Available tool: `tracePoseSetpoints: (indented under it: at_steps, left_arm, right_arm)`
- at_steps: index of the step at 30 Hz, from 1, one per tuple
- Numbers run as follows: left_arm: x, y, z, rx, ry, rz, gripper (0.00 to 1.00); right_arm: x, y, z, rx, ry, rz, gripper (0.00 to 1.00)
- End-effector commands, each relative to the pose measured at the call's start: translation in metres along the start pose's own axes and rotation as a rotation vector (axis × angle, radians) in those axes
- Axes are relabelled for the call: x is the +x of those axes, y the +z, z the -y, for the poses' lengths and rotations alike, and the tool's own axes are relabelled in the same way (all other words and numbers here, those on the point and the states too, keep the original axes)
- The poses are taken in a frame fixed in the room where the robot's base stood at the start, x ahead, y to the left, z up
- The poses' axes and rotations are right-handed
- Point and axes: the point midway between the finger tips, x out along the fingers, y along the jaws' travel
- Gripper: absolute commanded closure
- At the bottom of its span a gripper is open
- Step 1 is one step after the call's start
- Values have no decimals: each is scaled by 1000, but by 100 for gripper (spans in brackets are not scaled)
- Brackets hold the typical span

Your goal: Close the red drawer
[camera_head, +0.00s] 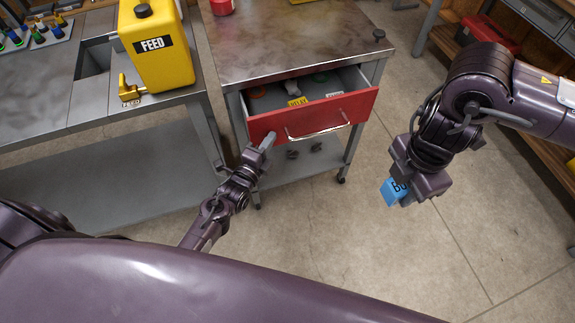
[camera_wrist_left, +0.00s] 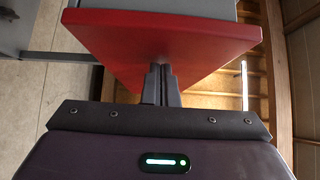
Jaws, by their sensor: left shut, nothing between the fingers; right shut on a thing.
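The red drawer (camera_head: 312,118) is pulled partly out of the metal cart (camera_head: 290,50), with a silver bar handle (camera_head: 318,132) on its front. Several small items lie inside it, one with a yellow label. My left gripper (camera_head: 268,140) is shut and empty, its fingertips at the left part of the drawer front. In the left wrist view the shut fingers (camera_wrist_left: 161,84) reach the red front (camera_wrist_left: 150,40) and appear to touch it. My right gripper (camera_head: 405,187) is shut on a blue block (camera_head: 392,191) with dark lettering, held over open floor right of the cart.
A workbench (camera_head: 70,110) stands at the left with a yellow FEED canister (camera_head: 154,50) and a brass valve (camera_head: 129,88). A red can (camera_head: 222,6) is on the cart top. Shelving with a red case (camera_head: 492,32) stands at the right. The floor (camera_head: 400,260) in front is clear.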

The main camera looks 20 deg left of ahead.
Motion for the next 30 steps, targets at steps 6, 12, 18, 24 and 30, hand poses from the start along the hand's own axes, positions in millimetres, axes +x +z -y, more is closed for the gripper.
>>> tracePoseSetpoints:
  at_steps: [6,12,18,24,30]
  left_arm:
    - [41,42,-5,7,-3,1,100]
    - [68,68,-4,4,-1,1,100]
    - [83,84,-2,2,0,2,100]
    - [89,90,-1,1,1,4,100]
    - [90,92,1,3,-2,7,100]
  right_arm:
    - [30,0,0,0,0,0,86]
    - [48,0,0,0,0,0,86]
    - [58,0,0,0,1,0,86]
    - [61,0,0,0,0,0,86]
    - [60,0,0,0,0,0,86]
